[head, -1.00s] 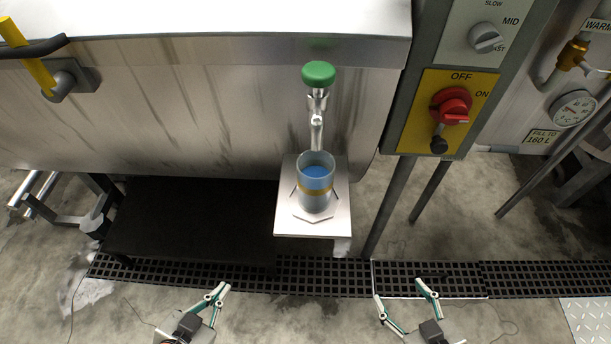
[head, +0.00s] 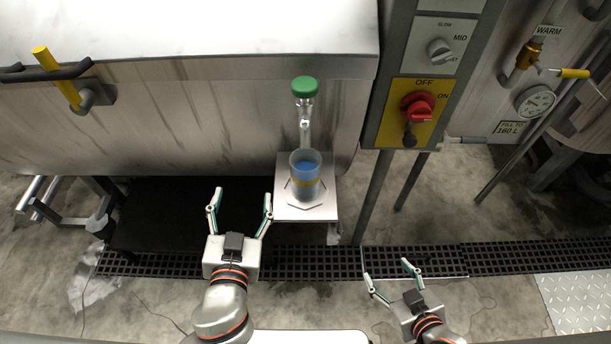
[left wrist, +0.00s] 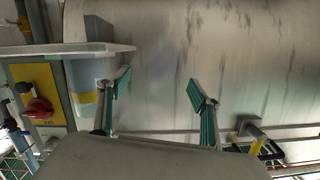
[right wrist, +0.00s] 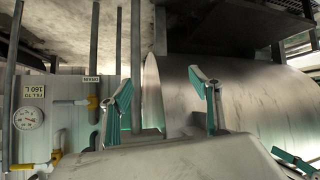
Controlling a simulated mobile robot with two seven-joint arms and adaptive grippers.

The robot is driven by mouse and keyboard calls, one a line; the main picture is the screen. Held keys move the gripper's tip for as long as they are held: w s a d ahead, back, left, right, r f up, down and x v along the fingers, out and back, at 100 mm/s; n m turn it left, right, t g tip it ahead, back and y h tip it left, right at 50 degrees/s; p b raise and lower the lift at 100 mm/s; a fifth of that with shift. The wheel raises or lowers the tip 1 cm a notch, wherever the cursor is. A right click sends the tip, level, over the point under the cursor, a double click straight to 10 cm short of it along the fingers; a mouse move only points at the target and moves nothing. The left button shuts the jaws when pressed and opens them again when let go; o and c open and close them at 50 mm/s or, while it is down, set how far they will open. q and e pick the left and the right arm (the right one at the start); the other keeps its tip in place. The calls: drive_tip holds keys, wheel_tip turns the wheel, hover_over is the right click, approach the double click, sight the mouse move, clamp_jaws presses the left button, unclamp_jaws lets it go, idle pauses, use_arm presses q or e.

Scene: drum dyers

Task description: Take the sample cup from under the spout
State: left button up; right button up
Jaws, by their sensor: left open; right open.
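The sample cup (head: 306,184) is a clear cup of blue liquid with a yellow band. It stands upright on a small metal shelf (head: 293,212), under the spout (head: 305,130) with its green knob (head: 304,87). In the left wrist view, which is upside down, the cup (left wrist: 84,84) shows partly behind a finger. My left gripper (head: 242,203) is open and empty, left of the cup and shelf and apart from the cup. My right gripper (head: 388,272) is open and empty, lower right of the shelf. The cup is not visible in the right wrist view.
The steel drum (head: 200,125) rises behind the shelf. The control panel (head: 402,112) with a red switch (head: 418,107) stands to the right on posts. A yellow-handled lever (head: 58,78) is at the far left. A dark floor grating (head: 325,262) runs below.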

sight(302, 182)
use_arm(q)
drive_tip(key=d+r+h, duration=0.1)
drive_tip(key=d, duration=0.2)
drive_tip(key=d+r+t+h, duration=0.1)
drive_tip(key=d+h, duration=0.1)
drive_tip(key=d, duration=0.2)
drive_tip(key=s+d+r+h, duration=0.1)
drive_tip(key=d, duration=0.3)
drive_tip(key=shift+s+r+m+t+h, duration=0.1)
drive_tip(key=shift+r+m+t+h, duration=0.15)
drive_tip(key=shift+m+t+h, duration=0.05)
drive_tip(key=shift+d+r, duration=0.15)
drive_tip(key=shift+d, duration=0.1)
drive_tip(key=p+x, duration=0.1)
drive_tip(key=x, duration=0.1)
drive_tip(key=shift+w+d, duration=0.15)
drive_tip(key=shift+w, duration=0.15)
drive_tip(key=p+x, duration=0.1)
drive_tip(key=x, duration=0.3)
drive_tip(key=shift+w+d+p, duration=0.1)
drive_tip(key=shift+d+p, duration=0.05)
drive_tip(key=shift+p, duration=0.15)
drive_tip(key=shift+w+f, duration=0.35)
drive_tip(key=shift+w, duration=0.05)
drive_tip(key=c, duration=1.3)
use_arm(e)
drive_tip(key=shift+s+a+r, duration=0.15)
drive_tip(key=shift+r, duration=0.25)
drive_tip(key=shift+s+a+r, duration=0.1)
drive_tip(key=shift+r, duration=0.25)
